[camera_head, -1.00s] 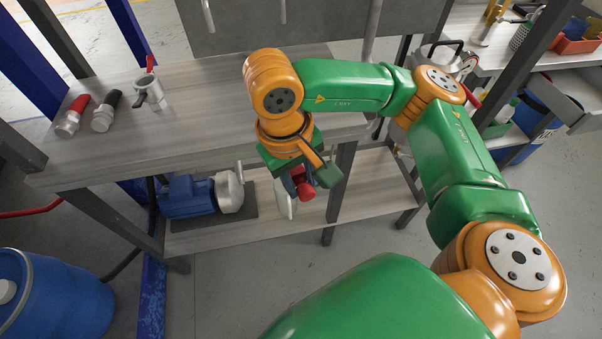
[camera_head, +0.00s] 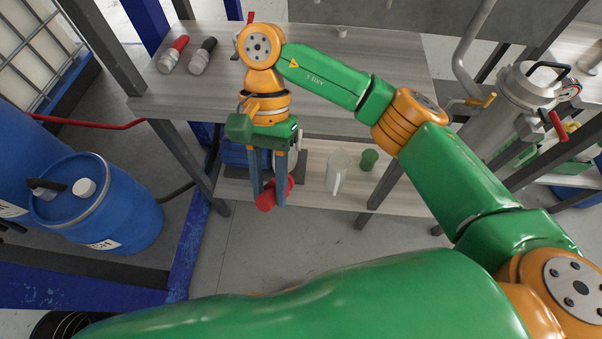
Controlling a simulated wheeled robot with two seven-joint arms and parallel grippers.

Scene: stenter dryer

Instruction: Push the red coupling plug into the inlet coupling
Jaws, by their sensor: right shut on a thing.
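My right gripper (camera_head: 268,190) reaches down in front of the bench with its two blue-grey fingers shut on a red plug (camera_head: 266,201). The plug sits between the fingertips, at about the height of the lower shelf in the picture. Its far end is partly hidden by the fingers. I cannot tell for sure which part is the inlet coupling; the blue pump (camera_head: 236,154) on the lower shelf is mostly hidden behind my gripper. My left gripper is not in view.
A red-ended coupling (camera_head: 173,54) and a black-ended one (camera_head: 203,56) lie on the bench top (camera_head: 165,98). A clear jug (camera_head: 338,172) and a green cup (camera_head: 369,159) stand on the lower shelf. A blue drum (camera_head: 105,205) stands at left; a steel vessel (camera_head: 497,118) is at right.

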